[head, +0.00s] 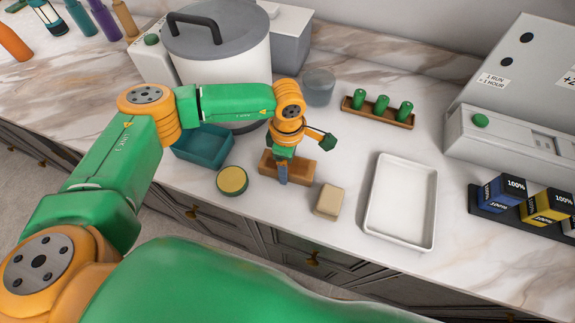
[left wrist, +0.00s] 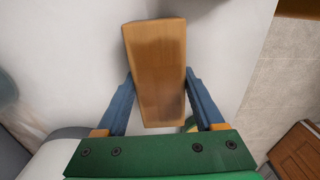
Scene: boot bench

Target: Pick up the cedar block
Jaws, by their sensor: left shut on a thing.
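The cedar block (head: 303,170) is a brown wooden block near the front of the counter, left of the white tray. My left gripper (head: 283,177) points down at it and is shut on it; the wrist and fingers hide part of the block in the head view. In the left wrist view the block (left wrist: 157,60) stands between the two blue fingers of my left gripper (left wrist: 160,82), which press on its sides. I cannot tell whether the block touches the counter. My right gripper is not in view.
A beige block (head: 329,202) and a yellow-topped round tin (head: 232,180) sit close by. A teal bin (head: 203,146) and a large pot (head: 228,75) stand behind left. An empty white tray (head: 427,215) lies to the right. A wooden rack (head: 377,118) with green pegs is behind.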

